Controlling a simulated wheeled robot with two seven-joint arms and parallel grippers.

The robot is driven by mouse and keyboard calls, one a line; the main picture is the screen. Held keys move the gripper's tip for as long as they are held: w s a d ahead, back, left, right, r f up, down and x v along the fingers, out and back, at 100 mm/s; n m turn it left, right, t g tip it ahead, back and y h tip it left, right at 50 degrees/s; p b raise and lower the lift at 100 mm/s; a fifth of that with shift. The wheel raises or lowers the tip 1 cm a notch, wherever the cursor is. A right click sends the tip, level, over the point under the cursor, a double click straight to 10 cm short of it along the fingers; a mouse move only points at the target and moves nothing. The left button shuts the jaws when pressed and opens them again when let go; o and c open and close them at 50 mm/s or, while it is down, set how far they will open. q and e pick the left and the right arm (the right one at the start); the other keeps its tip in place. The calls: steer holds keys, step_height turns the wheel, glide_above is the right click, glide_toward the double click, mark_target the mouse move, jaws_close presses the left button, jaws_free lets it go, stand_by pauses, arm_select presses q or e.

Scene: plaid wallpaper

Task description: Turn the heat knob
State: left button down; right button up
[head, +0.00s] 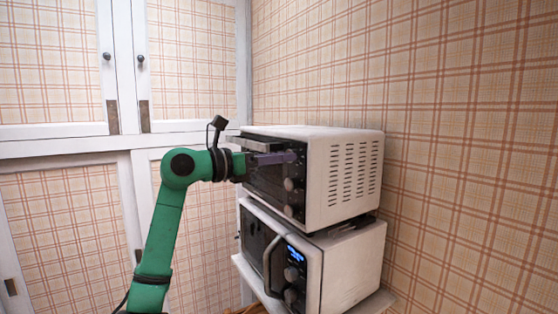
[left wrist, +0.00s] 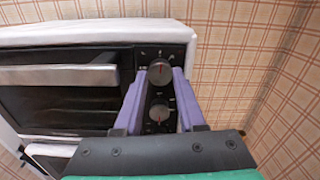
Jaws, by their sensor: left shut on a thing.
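The heat knob is the dark round top knob (left wrist: 160,72) with a red pointer mark, on the control panel of the upper toaster oven (head: 345,150). My left gripper (head: 293,156) reaches in from the left. Its two purple fingers are shut on this top knob, one on each side, as the left wrist view shows (left wrist: 160,76). A second knob (left wrist: 159,113) sits below it, between the fingers and not held. In the head view the fingers cover the top knob. My right gripper is not in view.
The oven stands on a white microwave (head: 352,265) with a curved handle and a lit display. Both rest on a small white stand (head: 247,272). The oven door handle (left wrist: 60,75) is left of the knobs. White cabinets (head: 60,143) stand at left.

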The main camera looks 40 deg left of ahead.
arm_select(q)
steer(key=m+b, duration=0.4)
steer(key=m, duration=2.1)
steer(key=shift+m, duration=0.3)
stand_by(0.4)
steer(key=c, duration=0.8)
jaws_free()
steer(key=shift+o, duration=0.2)
